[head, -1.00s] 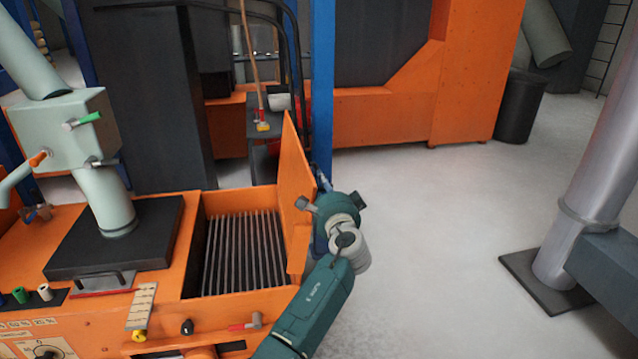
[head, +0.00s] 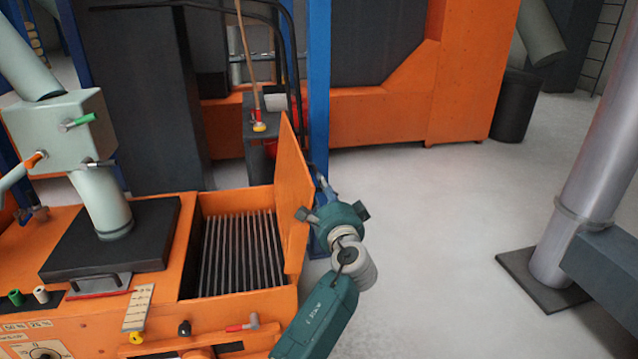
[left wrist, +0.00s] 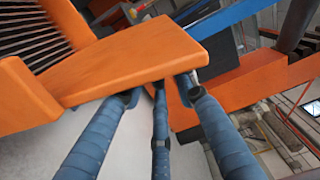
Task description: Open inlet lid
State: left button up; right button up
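The inlet lid is an orange panel (head: 292,185) standing raised along the right side of the orange inlet box. The inlet is uncovered, and its dark metal grate (head: 240,250) shows. My left gripper (head: 325,187) is at the lid's outer right side; its fingers are partly hidden behind the lid in the head view. In the left wrist view the lid (left wrist: 130,62) lies across the fingertips of my left gripper (left wrist: 157,92). The blue fingers are spread apart, with their tips at or very near the lid's edge. I cannot tell whether they touch. My right gripper is not seen.
A black plate (head: 112,240) with a pale pipe (head: 103,200) stands left of the inlet. A blue post (head: 318,90) rises just behind the lid. A thick grey column (head: 590,170) stands at right. The floor between is clear.

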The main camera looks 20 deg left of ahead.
pick_arm(q)
jog(key=shift+v, duration=1.55)
jog(key=shift+s+d+r, duration=0.1)
jog(key=shift+d, duration=0.05)
